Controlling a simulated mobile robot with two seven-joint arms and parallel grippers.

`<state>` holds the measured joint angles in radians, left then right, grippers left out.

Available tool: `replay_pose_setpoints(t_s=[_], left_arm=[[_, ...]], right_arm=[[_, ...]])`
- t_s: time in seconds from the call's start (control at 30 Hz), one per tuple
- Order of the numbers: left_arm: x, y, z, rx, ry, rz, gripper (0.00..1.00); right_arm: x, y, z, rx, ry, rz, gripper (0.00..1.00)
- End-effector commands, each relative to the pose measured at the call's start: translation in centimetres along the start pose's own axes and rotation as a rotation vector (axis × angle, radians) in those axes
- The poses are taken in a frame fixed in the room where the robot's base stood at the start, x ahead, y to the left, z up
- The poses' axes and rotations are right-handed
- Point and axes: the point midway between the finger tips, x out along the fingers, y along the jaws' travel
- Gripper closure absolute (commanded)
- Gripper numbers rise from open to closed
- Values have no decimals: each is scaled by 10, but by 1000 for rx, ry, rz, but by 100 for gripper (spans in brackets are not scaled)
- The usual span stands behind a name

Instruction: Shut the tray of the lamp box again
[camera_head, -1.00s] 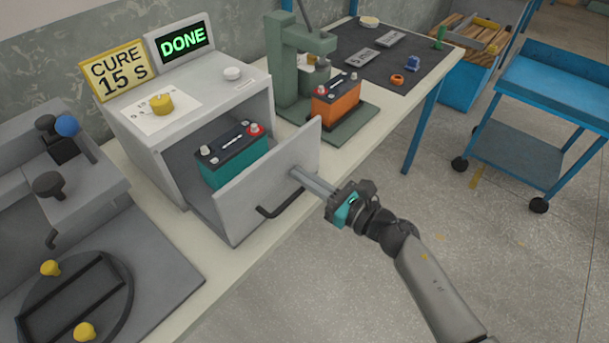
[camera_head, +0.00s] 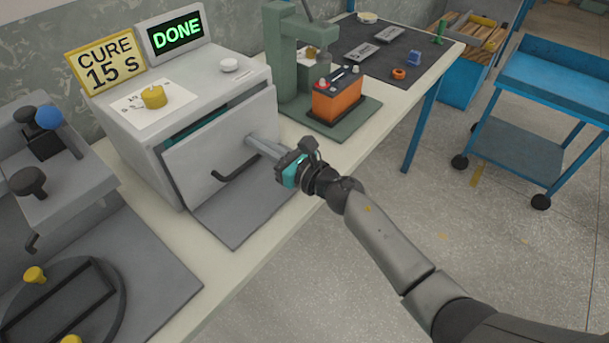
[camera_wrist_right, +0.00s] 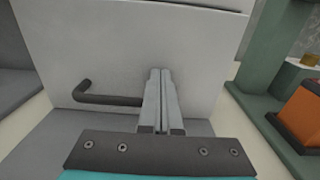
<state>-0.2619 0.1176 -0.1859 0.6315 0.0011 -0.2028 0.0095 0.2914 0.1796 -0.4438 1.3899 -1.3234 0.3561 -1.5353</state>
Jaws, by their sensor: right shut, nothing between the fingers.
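The lamp box (camera_head: 130,110) is a grey cabinet on the bench, with a DONE display (camera_head: 178,36) on top. Its tray front (camera_head: 205,150) is close to the box opening, with a narrow gap along the top edge. A strip of the teal battery (camera_head: 205,121) shows through that gap; the rest is hidden. The black tray handle (camera_head: 235,170) sits low on the front. My right gripper (camera_head: 252,141) is shut and empty, its fingertips at the front, right of the handle. The wrist view shows these fingertips (camera_wrist_right: 160,75) against the panel (camera_wrist_right: 110,45). My left gripper is out of view.
An orange battery (camera_head: 337,97) stands on a green press (camera_head: 290,60) right of the box. A grey fixture with knobs (camera_head: 60,190) is at the left. A grey plate (camera_head: 240,215) lies before the tray front. A blue cart (camera_head: 550,90) stands at the right.

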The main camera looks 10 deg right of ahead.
Motion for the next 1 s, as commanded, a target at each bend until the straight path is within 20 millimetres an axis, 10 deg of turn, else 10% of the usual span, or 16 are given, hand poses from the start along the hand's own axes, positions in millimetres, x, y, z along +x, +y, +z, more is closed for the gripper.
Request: replay_pose_setpoints(t_s=[0.3, 1.0], left_arm=[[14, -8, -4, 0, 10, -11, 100], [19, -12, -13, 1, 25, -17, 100]], right_arm=[[32, 0, -1, 2, 0, 1, 100], [30, -10, 2, -3, -5, -1, 100]])
